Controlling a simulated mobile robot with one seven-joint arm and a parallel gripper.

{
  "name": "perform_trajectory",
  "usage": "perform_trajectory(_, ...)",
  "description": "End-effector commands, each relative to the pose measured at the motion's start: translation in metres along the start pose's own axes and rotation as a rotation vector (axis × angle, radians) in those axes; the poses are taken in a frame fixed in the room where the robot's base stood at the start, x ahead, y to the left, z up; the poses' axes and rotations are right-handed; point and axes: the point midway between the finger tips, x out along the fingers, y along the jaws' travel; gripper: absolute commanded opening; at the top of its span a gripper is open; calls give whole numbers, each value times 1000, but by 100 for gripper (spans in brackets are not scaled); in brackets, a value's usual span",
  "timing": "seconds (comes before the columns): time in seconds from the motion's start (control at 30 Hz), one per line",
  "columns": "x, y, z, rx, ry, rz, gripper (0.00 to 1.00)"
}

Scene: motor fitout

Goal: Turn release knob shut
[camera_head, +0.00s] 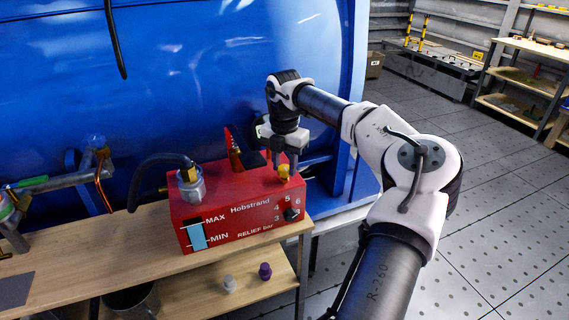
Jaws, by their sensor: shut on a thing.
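A red Hobstrand pump box (240,204) stands on the wooden bench in the head view. A small yellow knob (284,171) sits on its top near the right end. My gripper (284,165) points down over that knob, with its fingers around it and shut on it. A black dial (291,214) marked with numbers is on the front face at the right, below the knob. Which of these is the release knob is not labelled clearly. The knob's turn angle cannot be made out.
A hose fitting (190,185) rises from the box's left end. A dark lever with a red part (235,150) stands on top, close left of my gripper. A big blue tank (180,70) is right behind. Two small caps (265,271) sit on the lower shelf. Open floor lies right.

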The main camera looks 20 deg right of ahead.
Motion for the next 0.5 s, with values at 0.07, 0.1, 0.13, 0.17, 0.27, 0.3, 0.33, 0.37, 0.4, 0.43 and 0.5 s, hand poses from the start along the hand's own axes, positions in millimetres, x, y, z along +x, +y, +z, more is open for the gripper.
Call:
perform_trajectory(0.07, -2, 1, 1, 2, -5, 4, 11)
perform_trajectory(0.1, -2, 1, 1, 2, -5, 4, 11)
perform_trajectory(0.13, -2, 1, 1, 1, -5, 4, 36)
perform_trajectory(0.17, -2, 1, 1, 1, -5, 4, 40)
perform_trajectory(0.27, -2, 0, 1, 1, -4, 3, 53)
perform_trajectory(0.3, -1, 0, 1, 0, -3, 2, 55)
perform_trajectory(0.33, -1, 0, 1, 0, -3, 2, 55)
perform_trajectory(0.37, -1, 0, 1, 0, -3, 2, 55)
perform_trajectory(0.4, -1, 0, 0, 0, -2, 2, 55)
perform_trajectory(0.43, -1, 0, 0, 0, -2, 1, 55)
perform_trajectory(0.5, -1, 0, 0, 0, -2, 1, 55)
